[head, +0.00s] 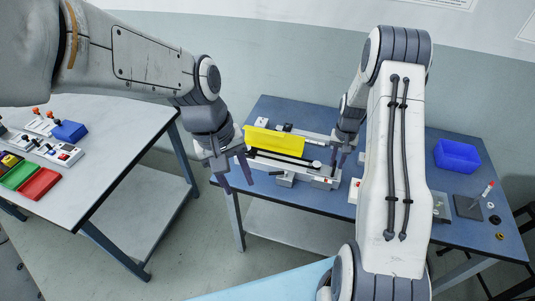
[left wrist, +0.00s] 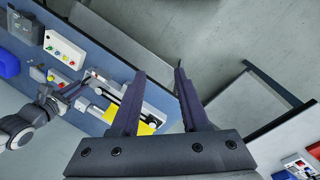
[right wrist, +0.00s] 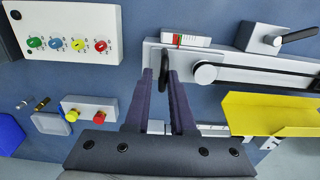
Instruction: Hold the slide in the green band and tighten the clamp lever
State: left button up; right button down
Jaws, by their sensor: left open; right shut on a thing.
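Beside the wheel, a small scale (right wrist: 198,42) has a green band and red marks; the pointer is too small to read. A grey block with a black clamp lever (right wrist: 298,35) stands beside the rail, apart from the gripper. In the head view my right gripper (head: 338,158) is at the unit's right end. My left gripper (head: 236,180) is open and empty, in front of the blue table's left part. I cannot single out the slide.
A yellow guard (head: 275,141) lies along the rail's back. A knob panel (right wrist: 70,35) and a button box (right wrist: 88,110) are near the right gripper. A blue bin (head: 457,155) stands right. A white table (head: 100,150) with coloured trays is left, with floor between.

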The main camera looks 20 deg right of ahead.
pick_arm(q)
jog(key=w+d+f+n+h, duration=0.1)
jog(key=w+d+f+n, duration=0.25)
jog(key=w, duration=0.25)
jog(key=w+d+f+n, duration=0.2)
jog(key=w+d+n, duration=0.1)
jog(key=w+n, duration=0.3)
jog(key=n+h, duration=0.1)
jog(key=n, duration=0.5)
send_near(270, 173)
jog(key=shift+m, duration=0.35)
jog(key=x, duration=0.4)
jog(key=d+x, duration=0.1)
jog(key=x, duration=0.2)
jog(key=shift+d+f, duration=0.15)
jog(key=shift+f, duration=0.05)
grip_shut()
